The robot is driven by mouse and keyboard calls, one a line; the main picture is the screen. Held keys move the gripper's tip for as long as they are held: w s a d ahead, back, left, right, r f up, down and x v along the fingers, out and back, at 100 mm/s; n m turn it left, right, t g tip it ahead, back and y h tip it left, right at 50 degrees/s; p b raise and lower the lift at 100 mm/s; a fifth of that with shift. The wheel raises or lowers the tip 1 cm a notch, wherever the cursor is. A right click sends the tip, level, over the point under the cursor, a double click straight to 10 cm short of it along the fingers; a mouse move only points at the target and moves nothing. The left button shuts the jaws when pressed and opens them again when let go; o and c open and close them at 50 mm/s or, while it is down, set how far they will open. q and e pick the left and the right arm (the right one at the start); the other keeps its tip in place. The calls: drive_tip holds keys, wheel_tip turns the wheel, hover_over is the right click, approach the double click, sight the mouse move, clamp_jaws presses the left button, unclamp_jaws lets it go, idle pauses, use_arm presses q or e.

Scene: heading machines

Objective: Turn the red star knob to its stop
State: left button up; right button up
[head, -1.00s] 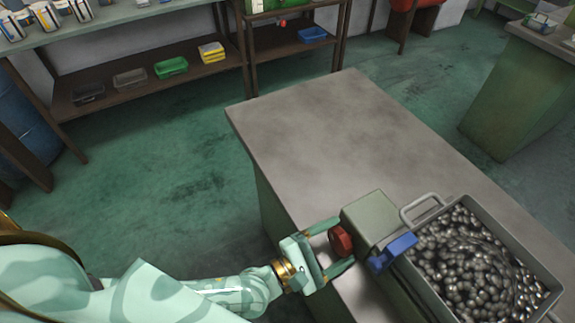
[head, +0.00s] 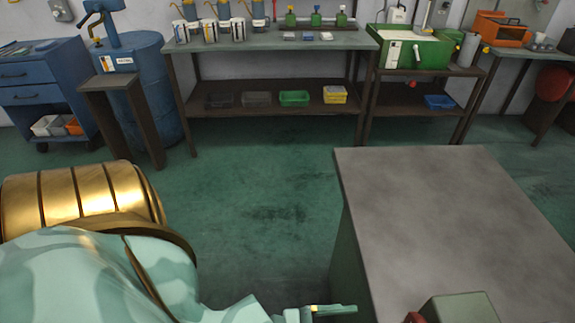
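The red star knob (head: 414,318) shows only as a small red piece at the bottom edge of the head view. It is on the left side of a grey-green housing (head: 460,309) on the grey-topped bench. My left gripper (head: 335,310) is at the bottom edge, left of the knob. One green finger shows, pointing right at the knob, with a gap between its tip and the knob. The other finger is cut off by the frame, so I cannot tell how wide it is open. My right gripper is not in view.
The bench top (head: 440,215) is bare behind the housing. Green floor (head: 270,200) is free to the left. At the back stand a blue drum (head: 145,95), a blue drawer cabinet (head: 45,85), a shelved table (head: 270,42) and a green machine (head: 415,48).

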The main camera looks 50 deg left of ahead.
use_arm(q)
drive_tip(key=v, duration=0.5)
drive_tip(key=s+a+f+m+g+y+b, duration=0.1)
drive_tip(key=a+f+m+g, duration=0.2)
drive_tip(key=f+m, duration=0.6)
drive_tip(key=s+a+f+m+g+y+b, duration=0.1)
drive_tip(key=a+f+m, duration=0.5)
drive_tip(key=f, duration=1)
drive_tip(key=shift+s+m+g+y+b, duration=0.4)
drive_tip(key=shift+m+g+y, duration=0.4)
drive_tip(key=shift+m, duration=0.7)
drive_tip(key=shift+a+r, duration=0.1)
